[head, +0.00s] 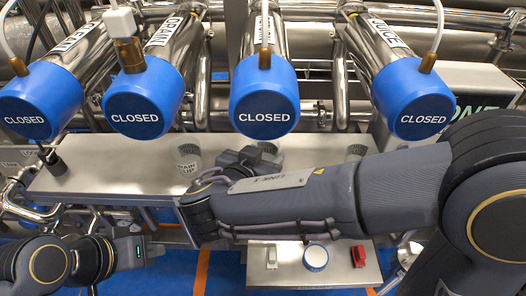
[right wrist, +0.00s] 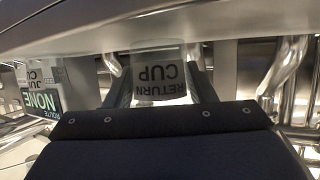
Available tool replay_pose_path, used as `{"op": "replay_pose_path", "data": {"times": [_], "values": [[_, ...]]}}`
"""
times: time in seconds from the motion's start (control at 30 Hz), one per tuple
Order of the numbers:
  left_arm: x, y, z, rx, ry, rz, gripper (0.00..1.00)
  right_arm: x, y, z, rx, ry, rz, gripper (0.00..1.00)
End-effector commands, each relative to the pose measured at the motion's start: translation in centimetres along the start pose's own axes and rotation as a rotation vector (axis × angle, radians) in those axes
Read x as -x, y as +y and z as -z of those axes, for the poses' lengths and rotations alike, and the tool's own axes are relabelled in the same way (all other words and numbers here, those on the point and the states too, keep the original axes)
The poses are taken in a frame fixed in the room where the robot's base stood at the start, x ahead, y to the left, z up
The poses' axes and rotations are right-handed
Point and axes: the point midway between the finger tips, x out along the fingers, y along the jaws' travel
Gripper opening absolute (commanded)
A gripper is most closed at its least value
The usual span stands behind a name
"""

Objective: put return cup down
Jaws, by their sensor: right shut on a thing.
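The return cup (right wrist: 160,75) is a grey cup whose label reads upside down in the right wrist view. It sits between the two fingers of my right gripper (right wrist: 160,92), which is shut on it. In the head view my right gripper (head: 255,156) is over the steel shelf (head: 110,180), and the cup (head: 270,149) is mostly hidden behind the gripper and forearm. I cannot tell whether the cup's base touches the shelf. My left gripper (head: 145,251) is low at the left, away from the cup; its jaws are too small to read.
A drain cup (head: 188,158) stands left of my right gripper, and another cup (head: 356,152) stands to the right. A dark object (head: 53,162) is at the shelf's left end. Blue CLOSED caps (head: 264,98) overhang the shelf. A lower table (head: 290,276) holds a blue-white round item (head: 316,257) and a red item (head: 358,256).

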Motion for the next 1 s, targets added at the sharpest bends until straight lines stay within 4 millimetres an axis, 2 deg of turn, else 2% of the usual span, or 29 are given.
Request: {"op": "replay_pose_path", "data": {"times": [0.5, 0.53, 0.67, 1.0], "values": [[-0.83, -0.38, -0.42, 0.000, 0.000, 0.000, 0.00, -0.21, -0.02, -0.51, -0.004, 0.001, 0.001, 0.27], [-0.67, -0.30, -0.35, 0.000, 0.000, 0.000, 0.00, -0.14, -0.02, -0.36, -0.003, 0.001, 0.001, 0.54], [-0.64, -0.29, -0.32, 0.000, 0.000, 0.000, 0.00, -0.13, -0.02, -0.34, -0.003, 0.001, 0.001, 0.71], [-0.32, -0.15, -0.16, 0.000, 0.000, 0.000, 0.00, -0.03, -0.01, -0.11, -0.001, 0.001, 0.000, 0.72]]}}
